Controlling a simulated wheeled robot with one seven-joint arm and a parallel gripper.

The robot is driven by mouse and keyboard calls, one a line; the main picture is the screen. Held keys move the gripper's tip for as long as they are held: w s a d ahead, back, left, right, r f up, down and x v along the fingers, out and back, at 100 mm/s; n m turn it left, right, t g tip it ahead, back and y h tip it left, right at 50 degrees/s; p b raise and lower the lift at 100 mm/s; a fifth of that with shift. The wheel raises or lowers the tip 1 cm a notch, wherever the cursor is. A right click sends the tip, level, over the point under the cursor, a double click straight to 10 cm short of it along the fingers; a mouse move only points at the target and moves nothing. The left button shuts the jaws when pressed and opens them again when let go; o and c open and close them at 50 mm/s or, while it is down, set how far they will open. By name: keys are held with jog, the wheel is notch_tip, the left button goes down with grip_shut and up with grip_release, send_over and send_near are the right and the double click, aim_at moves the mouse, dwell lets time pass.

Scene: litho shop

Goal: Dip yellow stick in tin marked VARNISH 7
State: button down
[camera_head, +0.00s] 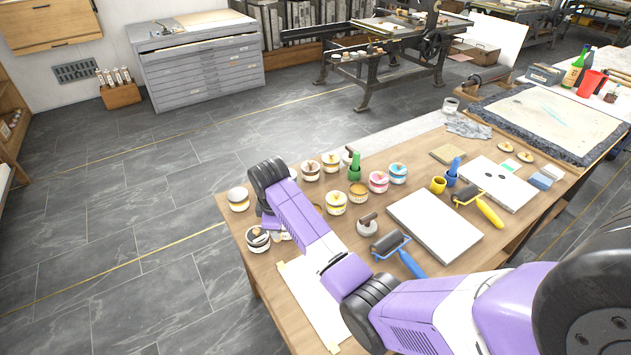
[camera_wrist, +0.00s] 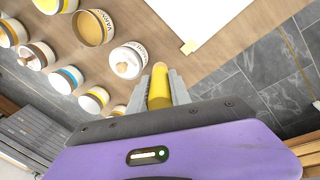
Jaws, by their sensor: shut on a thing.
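My gripper (camera_wrist: 161,76) is shut on a yellow stick (camera_wrist: 159,92), whose rounded end pokes out just past the fingertips in the wrist view. A tin with amber-brown contents (camera_wrist: 92,29) and black lettering that seems to begin VARN stands at the upper left of that view, apart from the stick; its number is not readable. A white tin with a pale knob inside (camera_wrist: 127,62) is closer to the stick. In the head view my arm hides the fingers and stick, and no tin lettering is readable there.
Several tins, among them a pink-banded one (camera_head: 377,182), crowd the wooden table (camera_head: 400,152). A blue-handled roller (camera_head: 395,252), a pale slab (camera_head: 435,226) and a yellow-handled roller (camera_head: 480,202) lie right of them. White paper (camera_head: 313,300) lies at the front. Grey floor (camera_head: 130,230) borders the table's left edge.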

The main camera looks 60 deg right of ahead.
jog(key=s+d+r+n+t+p, duration=0.1)
jog(key=s+d+r+n, duration=0.1)
jog(key=d, duration=0.6)
jog(key=s+d+r+n+t+p, duration=0.1)
jog(key=s+d+r+n, duration=0.1)
jog(key=d, duration=0.7)
jog(key=f+b, duration=0.6)
jog(key=shift+a+f, duration=0.1)
jog(key=shift+a, duration=0.15)
jog(key=shift+s+f, duration=0.1)
jog(key=shift+f, duration=0.45)
dwell(1.1)
jog(key=shift+r, duration=0.15)
notch_tip(320, 180, up, 7)
jog(key=p, duration=0.6)
dwell(0.6)
